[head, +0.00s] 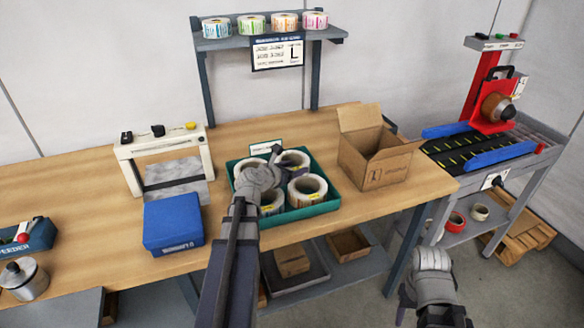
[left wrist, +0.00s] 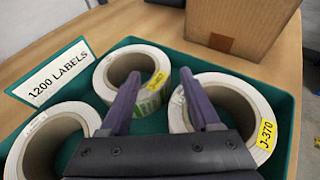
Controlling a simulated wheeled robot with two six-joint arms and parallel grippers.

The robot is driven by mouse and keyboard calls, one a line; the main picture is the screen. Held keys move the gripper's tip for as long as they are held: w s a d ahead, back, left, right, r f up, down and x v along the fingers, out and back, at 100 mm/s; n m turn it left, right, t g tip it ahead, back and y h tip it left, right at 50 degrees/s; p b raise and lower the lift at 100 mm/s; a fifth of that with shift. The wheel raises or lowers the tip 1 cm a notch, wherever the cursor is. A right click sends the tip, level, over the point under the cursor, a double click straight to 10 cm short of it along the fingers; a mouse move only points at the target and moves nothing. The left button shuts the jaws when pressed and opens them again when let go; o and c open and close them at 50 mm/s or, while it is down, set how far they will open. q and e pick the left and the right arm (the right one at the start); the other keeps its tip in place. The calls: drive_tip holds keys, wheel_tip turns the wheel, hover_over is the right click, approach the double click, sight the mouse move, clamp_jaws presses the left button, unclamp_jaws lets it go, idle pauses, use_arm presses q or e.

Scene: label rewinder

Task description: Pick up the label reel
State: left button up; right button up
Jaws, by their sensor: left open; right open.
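Several white label reels stand in a green tray (head: 331,205) on the wooden bench. In the head view one reel (head: 307,188) is at the front right and another (head: 294,160) at the back right; my left arm partly covers the others. My left gripper (head: 278,156) is low over the tray, open and empty. In the left wrist view its two purple fingers (left wrist: 160,102) point at the far reel (left wrist: 133,73). The right finger overlaps the near wall of the J-370 reel (left wrist: 240,112); I cannot tell if it touches. My right gripper (head: 432,300) is open, off the bench.
An open cardboard box (head: 375,160) stands right of the tray, with a blue box (head: 173,224) to its left. A "1200 LABELS" card (left wrist: 53,72) stands at the tray edge. A shelf (head: 268,39) holds more reels. A red-framed machine (head: 490,110) stands right.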

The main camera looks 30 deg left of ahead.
sight(306, 164)
use_arm(q)
drive_tip(key=b+x, duration=0.1)
drive_tip(key=x, duration=0.3)
drive_tip(key=shift+w+d, duration=0.15)
drive_tip(key=shift+w, duration=0.1)
drive_tip(key=shift+r, duration=0.1)
drive_tip(key=shift+c, duration=0.4)
clamp_jaws()
idle(0.6)
